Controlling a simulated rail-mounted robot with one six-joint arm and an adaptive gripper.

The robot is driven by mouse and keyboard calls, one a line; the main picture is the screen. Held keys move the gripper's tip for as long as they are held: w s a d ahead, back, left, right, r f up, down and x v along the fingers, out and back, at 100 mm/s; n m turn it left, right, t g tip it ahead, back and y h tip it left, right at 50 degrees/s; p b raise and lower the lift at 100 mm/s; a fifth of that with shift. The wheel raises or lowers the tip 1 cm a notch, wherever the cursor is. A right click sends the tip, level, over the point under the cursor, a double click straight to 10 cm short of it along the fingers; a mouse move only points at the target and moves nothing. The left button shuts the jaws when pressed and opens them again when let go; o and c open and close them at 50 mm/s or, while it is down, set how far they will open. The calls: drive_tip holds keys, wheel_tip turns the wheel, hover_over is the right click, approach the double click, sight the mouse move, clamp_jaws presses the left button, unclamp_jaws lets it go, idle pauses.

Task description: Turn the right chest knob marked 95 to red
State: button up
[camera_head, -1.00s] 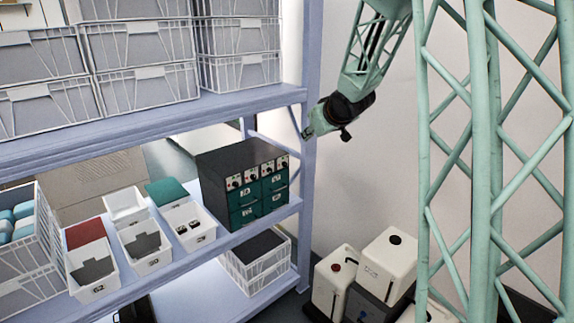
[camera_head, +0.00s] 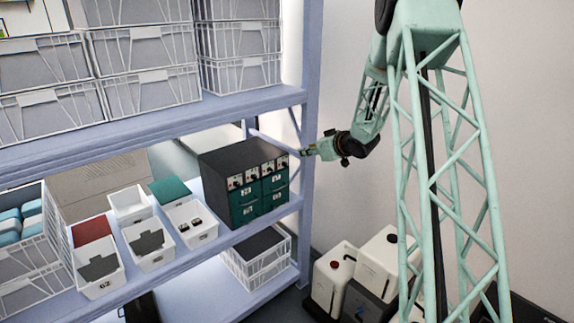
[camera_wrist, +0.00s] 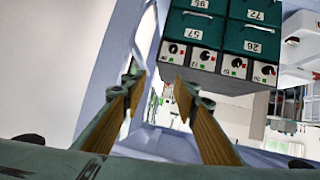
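The dark chest (camera_head: 222,160) with green drawers stands on the middle shelf's right end. Its top row holds several white panels with black knobs and small red and green marks. In the wrist view the chest appears upside down; the drawer labelled 95 (camera_wrist: 198,4) is at upper left, above the one labelled 57 (camera_wrist: 193,34). The leftmost knob (camera_wrist: 174,48) and its neighbour (camera_wrist: 205,56) are nearest my fingers. Exact pointer directions are too small to tell. My gripper (camera_wrist: 160,88) is open and empty, apart from the knobs. In the head view my gripper (camera_head: 306,152) is just right of the chest.
A shelf upright (camera_head: 309,110) stands close behind my gripper. White bins (camera_head: 188,224) and a green-topped box (camera_head: 170,190) sit left of the chest. Grey crates (camera_head: 150,98) fill the shelf above. White canisters (camera_head: 333,278) stand on the floor at lower right.

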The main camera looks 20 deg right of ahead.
sight(286, 164)
wheel_tip(286, 164, down, 8)
drive_tip(key=y+p, duration=0.2)
drive_tip(key=shift+w+d+r+n+t+y, duration=0.15)
drive_tip(key=shift+w+n+t+y, duration=0.15)
drive_tip(key=shift+w, duration=0.05)
drive_tip(key=shift+w, duration=0.15)
drive_tip(key=shift+p+x, duration=0.95)
drive_tip(key=shift+x, duration=5.8)
drive_tip(key=shift+c, duration=0.6)
drive_tip(key=c, duration=0.7)
